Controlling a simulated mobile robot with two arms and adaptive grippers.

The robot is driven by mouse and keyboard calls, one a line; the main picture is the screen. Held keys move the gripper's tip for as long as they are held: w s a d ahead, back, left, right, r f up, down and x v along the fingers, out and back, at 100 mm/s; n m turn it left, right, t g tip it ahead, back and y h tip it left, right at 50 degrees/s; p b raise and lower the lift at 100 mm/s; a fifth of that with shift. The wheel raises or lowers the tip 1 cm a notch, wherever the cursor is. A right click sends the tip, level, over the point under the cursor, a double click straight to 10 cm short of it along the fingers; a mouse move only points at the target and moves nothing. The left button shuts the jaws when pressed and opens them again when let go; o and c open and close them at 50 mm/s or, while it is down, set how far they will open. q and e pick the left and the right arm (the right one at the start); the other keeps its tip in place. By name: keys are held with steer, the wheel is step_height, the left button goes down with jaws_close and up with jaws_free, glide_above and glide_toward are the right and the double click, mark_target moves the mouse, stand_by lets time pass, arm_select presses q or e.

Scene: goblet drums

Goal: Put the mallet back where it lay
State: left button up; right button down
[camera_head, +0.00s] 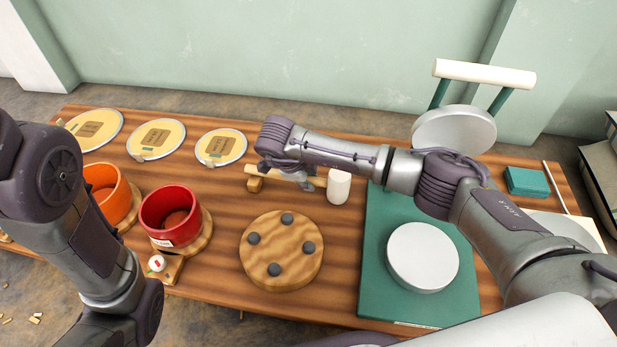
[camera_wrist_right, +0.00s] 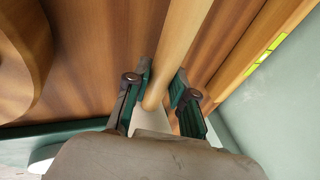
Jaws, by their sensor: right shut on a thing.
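The mallet has a pale wooden handle (camera_head: 319,181) and a white cylindrical head (camera_head: 339,187). It is over the table's back middle, head to the right. My right gripper (camera_head: 303,181) reaches down from the right and is shut on the handle; in the right wrist view the handle (camera_wrist_right: 178,50) runs between the two fingers of the gripper (camera_wrist_right: 160,92). The head is mostly hidden there behind the wrist. A small wooden block (camera_head: 254,184) is by the handle's left end; I cannot tell whether they touch. My left arm shows at the left, its gripper out of view.
A round wooden board (camera_head: 270,270) with dark pegs lies in front of the mallet. A red drum shell (camera_head: 169,215) and an orange one (camera_head: 107,192) stand left. Round drum skins (camera_head: 221,146) lie behind. A green mat (camera_head: 380,285) with a white disc (camera_head: 422,255) lies right.

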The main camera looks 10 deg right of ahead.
steer(key=c, duration=0.9)
jaws_free()
steer(key=shift+f, duration=0.1)
steer(key=v, duration=1.2)
